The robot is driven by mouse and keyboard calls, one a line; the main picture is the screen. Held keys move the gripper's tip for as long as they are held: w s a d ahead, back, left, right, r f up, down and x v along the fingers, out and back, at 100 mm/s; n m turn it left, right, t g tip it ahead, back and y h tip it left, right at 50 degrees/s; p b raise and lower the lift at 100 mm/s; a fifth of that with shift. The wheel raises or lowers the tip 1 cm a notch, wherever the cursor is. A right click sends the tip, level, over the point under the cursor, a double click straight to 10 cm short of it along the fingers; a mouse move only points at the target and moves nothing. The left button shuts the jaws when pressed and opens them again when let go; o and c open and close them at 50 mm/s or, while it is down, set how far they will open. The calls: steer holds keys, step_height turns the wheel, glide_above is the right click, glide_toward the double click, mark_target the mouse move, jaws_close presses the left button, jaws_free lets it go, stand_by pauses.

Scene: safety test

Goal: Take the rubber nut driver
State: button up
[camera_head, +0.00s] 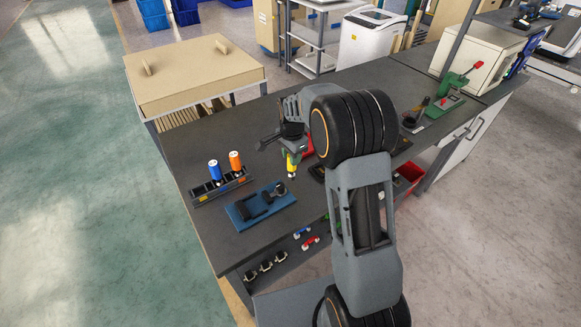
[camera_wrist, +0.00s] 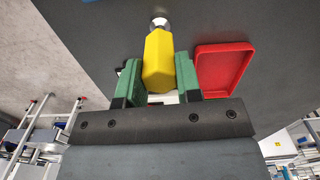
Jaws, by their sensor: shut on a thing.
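My gripper (camera_head: 290,153) is above the dark workbench, left of my arm's large wrist joint. Its green fingers (camera_wrist: 158,80) are shut on a yellow-handled driver (camera_head: 291,168), which looks like the nut driver. In the wrist view its faceted yellow handle (camera_wrist: 158,58) sits between the fingers, with a shiny metal part at the far end. In the head view it hangs roughly upright. I cannot tell whether its lower end touches the bench.
A black rack (camera_head: 203,197) holds a blue-handled (camera_head: 214,170) and an orange-handled tool (camera_head: 235,161). A red tray (camera_wrist: 224,68) is close to the gripper.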

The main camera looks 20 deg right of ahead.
steer(key=shift+r, duration=0.15)
steer(key=shift+r+p, duration=2.3)
steer(key=shift+r, duration=0.85)
